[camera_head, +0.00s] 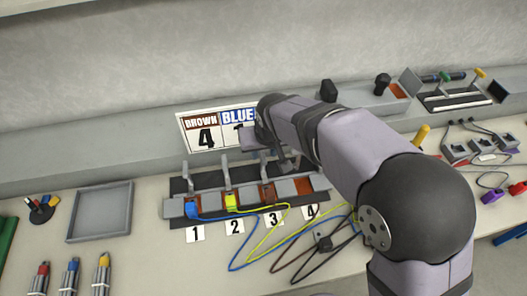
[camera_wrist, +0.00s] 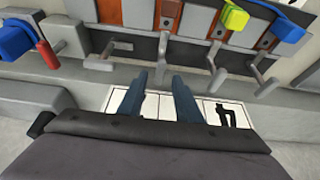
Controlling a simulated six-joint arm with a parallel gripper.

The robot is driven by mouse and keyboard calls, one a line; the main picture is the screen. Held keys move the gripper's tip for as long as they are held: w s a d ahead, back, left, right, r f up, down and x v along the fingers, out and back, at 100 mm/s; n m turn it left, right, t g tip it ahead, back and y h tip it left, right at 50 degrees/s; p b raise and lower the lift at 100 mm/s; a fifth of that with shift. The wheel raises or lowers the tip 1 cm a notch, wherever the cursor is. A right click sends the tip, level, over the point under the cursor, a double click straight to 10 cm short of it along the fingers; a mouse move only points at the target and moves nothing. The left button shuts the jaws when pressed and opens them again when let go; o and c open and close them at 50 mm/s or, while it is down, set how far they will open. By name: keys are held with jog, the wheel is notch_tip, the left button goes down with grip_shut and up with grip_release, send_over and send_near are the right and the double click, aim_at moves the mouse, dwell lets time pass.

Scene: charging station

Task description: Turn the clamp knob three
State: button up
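The clamp row (camera_head: 180,208) has four numbered slots, with card 3 (camera_head: 273,219) in front of the third. The wrist view sees the row from the opposite side, so slot one is at the right. The grey knob handle of clamp three (camera_wrist: 161,52) stands at the dark rail, and its end shows between my fingertips. My gripper (camera_wrist: 158,76) is open, with a blue-grey finger on each side of that handle. I cannot tell if a finger touches it. In the head view my arm partly hides clamps three and four.
Handles of clamp two (camera_wrist: 216,62) and clamp four (camera_wrist: 100,58) stand close on either side. A yellow connector (camera_head: 231,202) sits in slot two and a blue connector (camera_head: 192,210) in slot one. The sign (camera_head: 202,132) stands behind. Loose cables (camera_head: 265,252) lie in front.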

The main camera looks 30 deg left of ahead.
aim_at(263, 166)
jog(key=shift+x, duration=1.3)
grip_shut()
